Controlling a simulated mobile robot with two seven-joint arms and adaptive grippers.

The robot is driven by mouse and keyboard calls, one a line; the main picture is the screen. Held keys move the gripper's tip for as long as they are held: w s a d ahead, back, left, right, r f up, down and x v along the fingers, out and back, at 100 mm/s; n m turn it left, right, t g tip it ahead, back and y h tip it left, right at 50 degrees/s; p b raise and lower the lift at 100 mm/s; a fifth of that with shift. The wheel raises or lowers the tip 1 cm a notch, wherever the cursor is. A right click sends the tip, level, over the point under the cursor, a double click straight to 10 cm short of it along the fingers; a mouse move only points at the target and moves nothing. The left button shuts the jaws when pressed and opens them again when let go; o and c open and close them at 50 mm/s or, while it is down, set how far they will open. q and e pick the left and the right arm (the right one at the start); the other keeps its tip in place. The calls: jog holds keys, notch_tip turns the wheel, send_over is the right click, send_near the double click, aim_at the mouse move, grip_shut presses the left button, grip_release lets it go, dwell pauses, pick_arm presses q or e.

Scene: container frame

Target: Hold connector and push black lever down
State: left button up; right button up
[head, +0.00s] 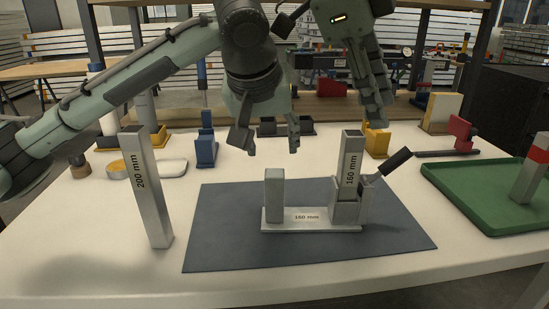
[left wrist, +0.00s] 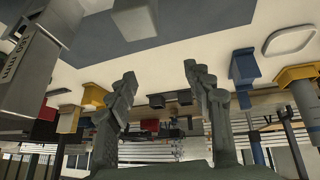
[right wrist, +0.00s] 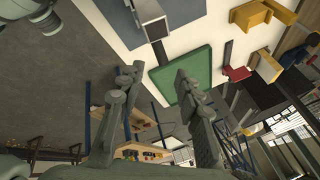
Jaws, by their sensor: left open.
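The connector is a grey base (head: 310,226) marked 160 mm, with a short grey post (head: 274,195) at its left end. An upright 160 mm profile (head: 350,160) stands in the holder at its right end. The black lever (head: 398,159) slants up and right from this holder, in a raised position. My left gripper (head: 267,137) is open and empty above and behind the short post, which also shows in the left wrist view (left wrist: 134,18). My right gripper (right wrist: 158,78) is open and empty, high behind and right of the profile, clear of the lever.
A dark mat (head: 228,225) lies under the connector. A tall 200 mm profile (head: 148,190) stands left of it. Blue (head: 205,150) and yellow holders stand at the back.

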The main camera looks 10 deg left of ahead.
pick_arm(q)
jog(key=g+y, duration=0.1)
jog(key=g, duration=0.1)
send_over(274, 198)
jog(key=shift+d+f, duration=0.15)
jog(key=shift+f, duration=0.35)
jog(key=shift+s+f, duration=0.2)
jog(key=shift+s, duration=0.05)
jog(key=shift+f, duration=0.3)
jog(key=shift+x, duration=3.5)
grip_shut()
pick_arm(e)
jog(key=shift+c, duration=0.2)
